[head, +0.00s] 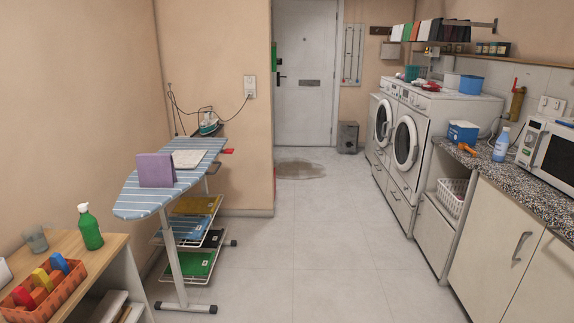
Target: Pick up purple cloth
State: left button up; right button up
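A purple cloth (156,170) stands as an upright, folded-looking block on the striped ironing board (133,205), near its left part. Neither of my grippers shows in the head view, and nothing is seen touching the purple cloth.
A wooden shelf (103,246) at the lower left holds a green spray bottle (90,228), a glass and an orange basket (45,294). An iron (208,122) sits at the board's far end. Washing machines (412,140) and a counter line the right.

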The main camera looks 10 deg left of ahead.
aim_at(154, 170)
jog(key=i+l+u, duration=0.1)
jog(key=i+u, duration=0.2)
jog(key=i, duration=0.15)
jog(key=i+l+u, duration=0.15)
jog(key=i+u, duration=0.15)
jog(key=i, duration=0.15)
jog(key=i+l+u, duration=0.3)
jog(key=i, duration=0.15)
